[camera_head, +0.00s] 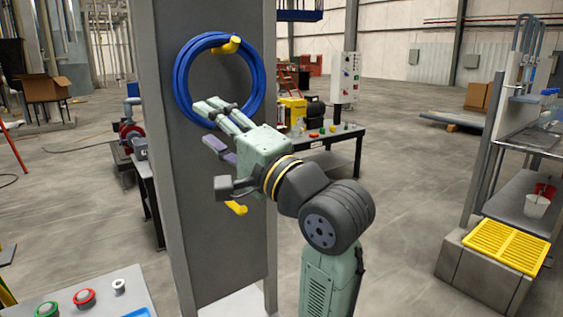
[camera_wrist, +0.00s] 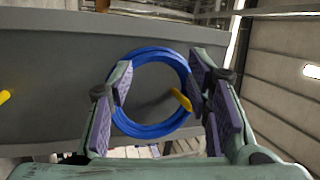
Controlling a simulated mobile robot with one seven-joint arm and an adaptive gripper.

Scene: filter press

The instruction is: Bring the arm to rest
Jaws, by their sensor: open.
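My arm reaches up in front of a grey panel (camera_head: 215,220). My gripper (camera_head: 208,122) is open, its fingers pointing at the panel near the lower left part of a coiled blue hose (camera_head: 253,97). The hose hangs on a yellow hook (camera_head: 226,46) high on the panel. In the wrist view the hose (camera_wrist: 150,130) shows between the two spread fingers (camera_wrist: 165,95), with the yellow hook (camera_wrist: 181,99) inside its ring. No part of the hose is clearly gripped. I cannot tell how far the fingertips are from it.
A second yellow hook (camera_head: 236,207) sits lower on the panel, just beside my gripper. A worktable (camera_head: 345,134) with small parts stands behind at right. A yellow grate (camera_head: 507,246) is on a low stand at right. Open floor (camera_head: 405,200) lies right of my arm.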

